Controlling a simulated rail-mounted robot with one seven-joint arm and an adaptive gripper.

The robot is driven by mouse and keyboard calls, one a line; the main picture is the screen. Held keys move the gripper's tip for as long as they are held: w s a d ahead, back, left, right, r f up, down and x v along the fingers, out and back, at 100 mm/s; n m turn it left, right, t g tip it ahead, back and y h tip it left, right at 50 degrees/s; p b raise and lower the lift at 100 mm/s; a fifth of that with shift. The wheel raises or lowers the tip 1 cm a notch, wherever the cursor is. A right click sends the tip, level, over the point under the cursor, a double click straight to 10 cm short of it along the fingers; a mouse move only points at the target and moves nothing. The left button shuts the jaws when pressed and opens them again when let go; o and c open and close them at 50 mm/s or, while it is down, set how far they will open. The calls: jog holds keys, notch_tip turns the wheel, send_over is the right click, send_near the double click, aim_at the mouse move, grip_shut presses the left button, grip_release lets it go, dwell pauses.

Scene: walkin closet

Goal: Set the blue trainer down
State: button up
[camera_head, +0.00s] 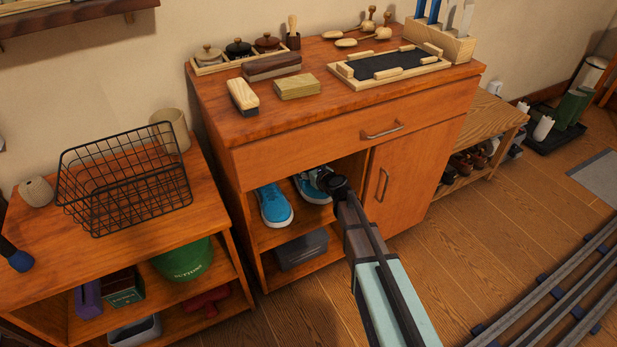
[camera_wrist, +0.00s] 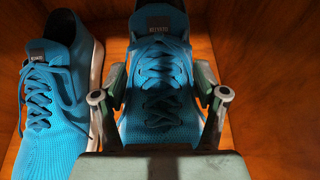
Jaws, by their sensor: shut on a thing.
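Two blue trainers show inside the open compartment of the wooden cabinet. The left blue trainer (camera_head: 273,205) rests on the compartment's shelf, toe outward; it also shows in the wrist view (camera_wrist: 52,95). The right blue trainer (camera_head: 312,187) is beside it, partly hidden by my arm in the head view. In the wrist view this right trainer (camera_wrist: 158,85) lies between the fingers of my gripper (camera_wrist: 160,110), which is shut on it across its sides. Whether its sole touches the shelf cannot be told. The cabinet (camera_head: 300,152) has a drawer above and a closed door to the right.
A grey box (camera_head: 302,250) sits on the shelf below. The compartment's wooden wall (camera_wrist: 265,70) is close on the right in the wrist view. A wire basket (camera_head: 125,185) stands on the left bench. Brushes, jars and a tray (camera_head: 350,82) fill the cabinet top.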

notch_tip(320, 180, down, 3)
jog(key=shift+f+b, duration=0.1)
jog(key=shift+b, duration=0.55)
jog(key=shift+w+a+f, duration=0.1)
jog(key=shift+w, duration=0.1)
jog(key=o, duration=1.6)
jog(key=p+v, duration=0.1)
jog(key=v, duration=1.1)
jog(key=shift+p, duration=0.35)
